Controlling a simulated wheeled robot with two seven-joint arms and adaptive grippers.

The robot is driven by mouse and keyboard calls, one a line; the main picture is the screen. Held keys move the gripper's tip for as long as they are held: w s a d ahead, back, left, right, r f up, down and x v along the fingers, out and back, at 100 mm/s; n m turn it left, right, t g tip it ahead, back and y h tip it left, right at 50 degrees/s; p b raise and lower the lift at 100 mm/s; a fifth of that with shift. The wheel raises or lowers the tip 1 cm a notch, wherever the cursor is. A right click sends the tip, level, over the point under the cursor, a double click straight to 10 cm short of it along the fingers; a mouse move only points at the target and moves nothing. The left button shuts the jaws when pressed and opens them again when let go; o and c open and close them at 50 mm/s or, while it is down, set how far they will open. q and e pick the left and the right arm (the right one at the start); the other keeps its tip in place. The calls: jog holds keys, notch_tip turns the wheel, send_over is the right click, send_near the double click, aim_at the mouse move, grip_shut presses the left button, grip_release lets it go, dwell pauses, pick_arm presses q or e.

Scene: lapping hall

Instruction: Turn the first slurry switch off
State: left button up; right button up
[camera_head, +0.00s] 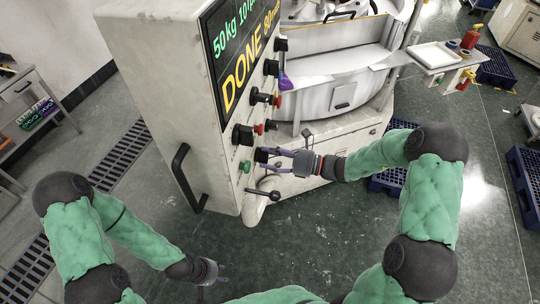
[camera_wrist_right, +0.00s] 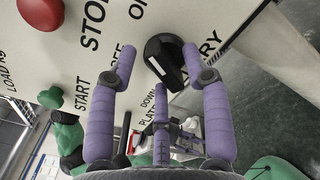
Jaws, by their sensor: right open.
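The switch in front of my right gripper is a black rotary knob (camera_head: 262,155) low on the white machine's panel. In the right wrist view this knob (camera_wrist_right: 172,62) has a white pointer line, with OFF and ON lettering beside it and a partly hidden label ending in "RRY". My right gripper (camera_head: 284,160) has purple fingers. In the wrist view its fingers (camera_wrist_right: 159,58) are spread around the knob, and I cannot tell whether they touch it. My left gripper (camera_head: 213,281) hangs low over the floor, away from the panel; its fingers are small and partly hidden.
A green button (camera_head: 245,166) and another black knob (camera_head: 243,135) are close by on the panel. A black handle (camera_head: 182,178) projects from the machine's side. The screen (camera_head: 240,55) reads DONE. A side table (camera_head: 434,58) stands at the right. Floor in front is clear.

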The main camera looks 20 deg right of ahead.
grip_shut()
jog(key=shift+n, duration=0.4)
jog(key=shift+s+a+f+n+b, duration=0.1)
jog(key=shift+f+n+b, duration=0.05)
jog(key=shift+n+b, duration=2.35)
jog(key=shift+s+a+f+n+b, duration=0.15)
jog(key=shift+n+b, duration=1.7)
jog(key=shift+n, duration=1.25)
jog(key=shift+w+d, duration=0.1)
